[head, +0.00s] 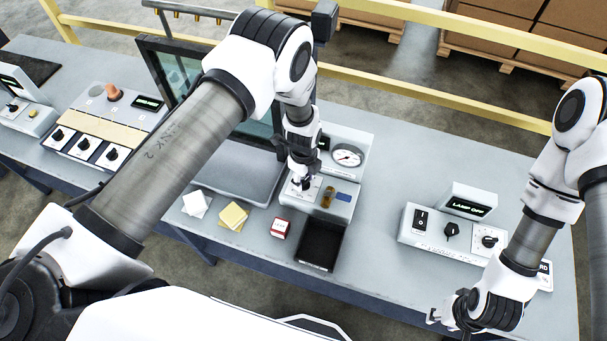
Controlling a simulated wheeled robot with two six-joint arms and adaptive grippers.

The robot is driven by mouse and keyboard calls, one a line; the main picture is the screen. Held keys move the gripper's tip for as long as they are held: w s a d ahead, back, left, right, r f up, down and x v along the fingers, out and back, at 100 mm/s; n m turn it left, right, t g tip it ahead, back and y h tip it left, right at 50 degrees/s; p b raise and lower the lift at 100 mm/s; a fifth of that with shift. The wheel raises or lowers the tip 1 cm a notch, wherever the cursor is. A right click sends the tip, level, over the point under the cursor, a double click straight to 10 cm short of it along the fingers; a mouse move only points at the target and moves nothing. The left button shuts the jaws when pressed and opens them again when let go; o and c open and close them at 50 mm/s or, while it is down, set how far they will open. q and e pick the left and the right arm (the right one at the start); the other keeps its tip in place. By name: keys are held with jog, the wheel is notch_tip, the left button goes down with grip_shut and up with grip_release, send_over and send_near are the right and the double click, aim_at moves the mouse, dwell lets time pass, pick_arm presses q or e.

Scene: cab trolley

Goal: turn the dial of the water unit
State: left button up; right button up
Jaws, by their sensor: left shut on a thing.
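The water unit (342,196) is a pale grey box near the middle of the table, with a round white gauge (347,155) on its raised back part. An amber piece and a blue patch show on its front panel. My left gripper (302,184) reaches down from above and is shut on the dial at the left of this panel. The fingers and wrist cover most of the dial, so its pointer cannot be read. My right gripper (438,316) is low at the right, by the table's front edge, away from the unit; its finger opening is unclear.
A black open tray (321,244) and a small red-and-white box (281,228) stand before the unit. Yellow (233,216) and white pads (195,203) lie to the left. A lamp unit (447,230) with knobs stands right. A dark-framed screen rises behind my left arm.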

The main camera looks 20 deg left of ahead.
aim_at(304, 180)
pick_arm(q)
jog(key=shift+m, duration=1.7)
jog(key=o, duration=1.1)
jog(key=shift+o, duration=0.2)
notch_tip(304, 180, up, 12)
